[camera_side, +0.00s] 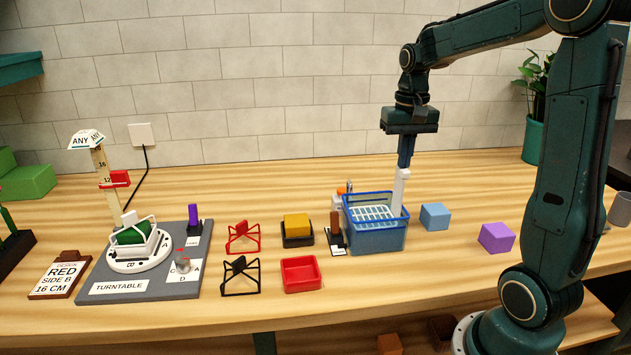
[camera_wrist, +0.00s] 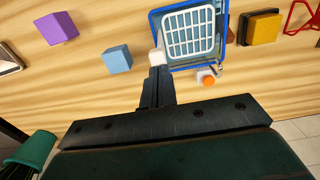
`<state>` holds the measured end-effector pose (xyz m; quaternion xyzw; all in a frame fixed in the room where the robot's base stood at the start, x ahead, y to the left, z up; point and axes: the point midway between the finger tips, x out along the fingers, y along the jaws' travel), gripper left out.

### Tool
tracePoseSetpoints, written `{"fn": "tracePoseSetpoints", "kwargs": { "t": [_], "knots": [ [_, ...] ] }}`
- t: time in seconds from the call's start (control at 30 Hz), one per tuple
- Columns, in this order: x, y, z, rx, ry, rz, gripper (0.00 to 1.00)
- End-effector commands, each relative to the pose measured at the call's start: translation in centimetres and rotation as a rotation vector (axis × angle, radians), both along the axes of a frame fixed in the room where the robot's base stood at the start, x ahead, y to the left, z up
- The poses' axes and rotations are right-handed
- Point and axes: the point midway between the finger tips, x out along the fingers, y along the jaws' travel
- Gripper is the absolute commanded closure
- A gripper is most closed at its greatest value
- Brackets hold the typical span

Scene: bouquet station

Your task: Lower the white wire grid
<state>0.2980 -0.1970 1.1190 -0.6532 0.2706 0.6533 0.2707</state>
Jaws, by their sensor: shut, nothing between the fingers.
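The white wire grid (camera_side: 371,212) sits inside the upper part of the blue basket (camera_side: 380,240). In the wrist view the grid (camera_wrist: 190,33) lies within the basket's blue rim (camera_wrist: 224,30). My gripper (camera_side: 405,165) points straight down at the basket's right end, shut and empty. A white upright piece (camera_side: 400,190) is directly below my fingertips and reaches down to the basket's right side. In the wrist view this white piece (camera_wrist: 157,58) shows at the tip of my gripper (camera_wrist: 156,75), beside the basket corner. I cannot tell whether it joins the grid.
A light blue cube (camera_side: 435,216) and a purple cube (camera_side: 496,238) stand right of the basket. A brown upright piece (camera_side: 335,222), a yellow block (camera_side: 297,227) and a red tray (camera_side: 301,275) stand left. The turntable board (camera_side: 120,285) is farther left. An orange-topped item (camera_wrist: 208,80) stands behind the basket.

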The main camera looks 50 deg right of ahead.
Motion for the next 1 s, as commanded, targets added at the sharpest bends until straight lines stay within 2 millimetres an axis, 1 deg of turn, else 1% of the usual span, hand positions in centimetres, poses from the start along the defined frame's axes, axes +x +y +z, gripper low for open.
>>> {"fn": "tracePoseSetpoints", "kwargs": {
  "t": [0.8, 1.0],
  "knots": [
    [0.0, 0.0, -2.0, 0.001, 0.001, 0.0, 1.0],
    [0.0, 0.0, -2.3, 0.001, 0.001, 0.0, 1.0]
  ]
}}
